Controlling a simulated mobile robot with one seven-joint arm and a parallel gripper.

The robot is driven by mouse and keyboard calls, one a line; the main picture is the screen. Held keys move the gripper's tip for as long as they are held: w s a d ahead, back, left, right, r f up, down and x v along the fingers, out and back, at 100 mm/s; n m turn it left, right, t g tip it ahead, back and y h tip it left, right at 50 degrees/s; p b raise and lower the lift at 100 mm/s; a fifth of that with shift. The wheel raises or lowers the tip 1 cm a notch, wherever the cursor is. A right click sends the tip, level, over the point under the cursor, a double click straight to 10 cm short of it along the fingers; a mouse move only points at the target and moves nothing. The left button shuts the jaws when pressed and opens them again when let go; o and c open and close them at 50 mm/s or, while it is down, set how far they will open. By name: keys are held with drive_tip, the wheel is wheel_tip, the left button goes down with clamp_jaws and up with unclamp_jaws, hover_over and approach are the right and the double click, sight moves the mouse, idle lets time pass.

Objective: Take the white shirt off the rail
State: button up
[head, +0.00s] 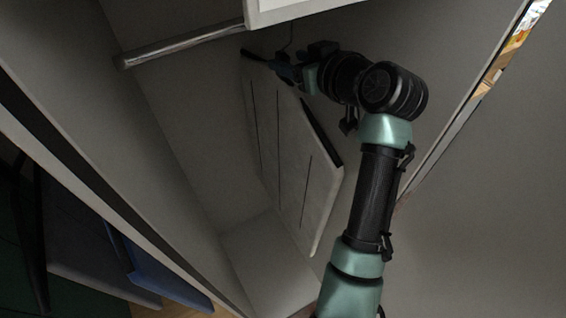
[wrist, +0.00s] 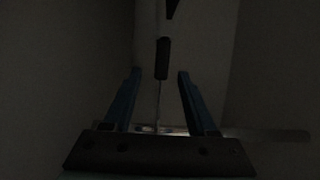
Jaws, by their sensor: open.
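The white shirt (head: 285,150) hangs in the closet on a dark hanger, whose ends show at its upper left and right. In the wrist view the hanger's dark middle (wrist: 162,58) and thin hook stem lie between my fingers. My gripper (head: 284,70) is at the top of the shirt, near the hanger. Its blue fingers also show in the wrist view (wrist: 159,73), open, one on each side of the stem. I cannot tell whether either finger touches it. The metal rail (head: 190,45) runs above; a white panel hides part of it.
Grey closet walls stand close on the left (head: 70,75) and behind the shirt. A pale box-like surface (head: 268,255) lies below it. Blue and dark garments (head: 165,280) show beyond the left wall. The wrist view is dim.

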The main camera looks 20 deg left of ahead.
sight(287, 59)
drive_tip(key=p+x, duration=0.1)
drive_tip(key=x, duration=0.2)
drive_tip(key=shift+a+f, duration=0.1)
drive_tip(key=shift+a, duration=0.05)
clamp_jaws()
idle(1.3)
